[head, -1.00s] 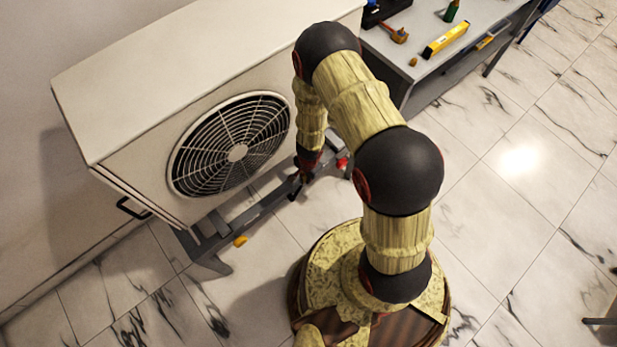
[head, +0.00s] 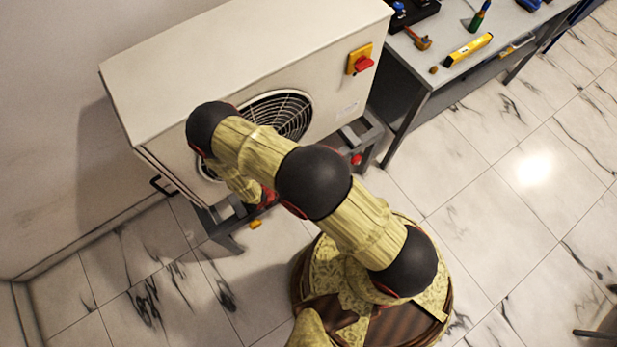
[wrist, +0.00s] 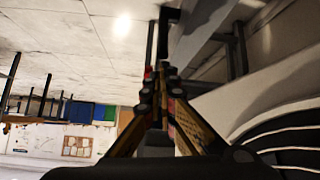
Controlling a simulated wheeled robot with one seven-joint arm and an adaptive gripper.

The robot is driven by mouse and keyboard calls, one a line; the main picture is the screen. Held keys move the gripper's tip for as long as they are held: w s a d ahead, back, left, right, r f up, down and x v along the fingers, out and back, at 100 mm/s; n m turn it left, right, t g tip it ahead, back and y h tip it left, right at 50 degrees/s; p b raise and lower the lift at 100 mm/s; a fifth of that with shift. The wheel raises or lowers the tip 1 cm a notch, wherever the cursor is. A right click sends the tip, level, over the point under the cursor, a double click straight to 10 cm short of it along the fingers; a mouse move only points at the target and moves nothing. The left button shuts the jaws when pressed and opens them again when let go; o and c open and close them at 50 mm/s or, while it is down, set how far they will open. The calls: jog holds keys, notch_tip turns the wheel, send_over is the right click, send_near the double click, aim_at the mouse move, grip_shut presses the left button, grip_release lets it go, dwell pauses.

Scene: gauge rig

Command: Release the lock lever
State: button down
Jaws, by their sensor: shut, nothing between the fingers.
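A white fan unit (head: 235,70) stands on a grey metal stand (head: 368,139). I cannot tell which is the lock lever. My gripper (wrist: 166,74) is shut and empty in the wrist view, close to the dark stand bars. A small red spot shows beside the fingertips in the wrist view.
A grey workbench (head: 478,75) with a yellow level (head: 467,49) and hand tools stands at the right. The round fan grille (head: 285,112) is partly covered by my arm. The marble floor at right is open.

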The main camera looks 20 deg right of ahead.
jog(key=shift+s+a+f+t+h+b, duration=0.1)
jog(key=shift+s+a+f+h+b, duration=0.2)
jog(key=shift+a+b, duration=0.35)
jog(key=shift+s+a+f+t+h+b, duration=0.15)
jog(key=shift+a+f+h+b, duration=0.2)
jog(key=shift+a, duration=0.55)
jog(key=shift+s+a+f+t+h+b, duration=0.1)
jog(key=shift+s+a+f+h+b, duration=0.25)
jog(key=shift+a, duration=0.4)
jog(key=shift+w+a, duration=0.1)
jog(key=shift+a, duration=0.05)
